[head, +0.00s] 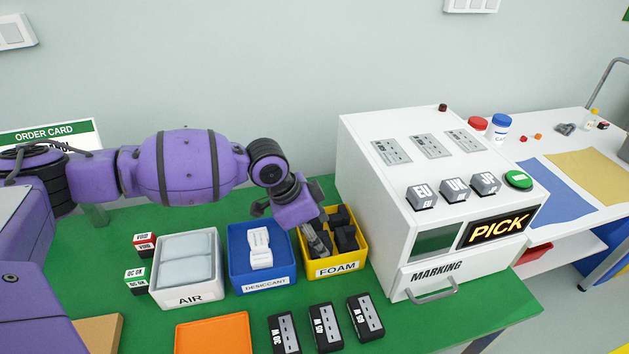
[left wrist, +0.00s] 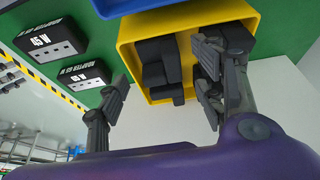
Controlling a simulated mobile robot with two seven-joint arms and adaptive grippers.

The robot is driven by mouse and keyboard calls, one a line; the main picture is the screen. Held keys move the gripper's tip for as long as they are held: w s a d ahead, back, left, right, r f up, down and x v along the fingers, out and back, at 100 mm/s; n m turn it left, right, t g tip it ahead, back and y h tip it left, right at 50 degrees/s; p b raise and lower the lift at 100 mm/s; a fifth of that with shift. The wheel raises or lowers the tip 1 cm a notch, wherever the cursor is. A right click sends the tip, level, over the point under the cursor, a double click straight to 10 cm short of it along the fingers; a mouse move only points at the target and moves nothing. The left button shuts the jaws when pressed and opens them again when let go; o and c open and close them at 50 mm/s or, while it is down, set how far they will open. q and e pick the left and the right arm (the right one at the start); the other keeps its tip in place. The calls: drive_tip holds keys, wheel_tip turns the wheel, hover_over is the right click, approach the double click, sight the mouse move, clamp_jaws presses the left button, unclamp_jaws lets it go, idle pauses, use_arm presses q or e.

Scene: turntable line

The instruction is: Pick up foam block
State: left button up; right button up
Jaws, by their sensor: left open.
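Several dark foam blocks (head: 346,238) lie in the yellow bin (head: 361,263) labelled FOAM, on the green table beside the white machine. My left gripper (head: 314,238) is over the left part of this bin, pointing down. One finger overlaps the foam blocks (left wrist: 160,66) in that view and the other shows to the left of the yellow bin (left wrist: 128,45). I cannot tell whether a finger touches foam. The arm and gripper hide part of the bin. My right gripper is not in view.
A blue DESICCANT bin (head: 240,272) and a white AIR bin (head: 165,290) stand left of the foam bin. Several black adapters (head: 325,325) and an orange mat (head: 213,335) lie in front. The white machine (head: 375,185) stands close on the right.

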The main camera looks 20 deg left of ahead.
use_arm(q)
drive_tip(key=shift+w+d+f, duration=0.2)
drive_tip(key=shift+f, duration=0.35)
drive_tip(key=c, duration=0.8)
drive_tip(key=shift+r, duration=0.15)
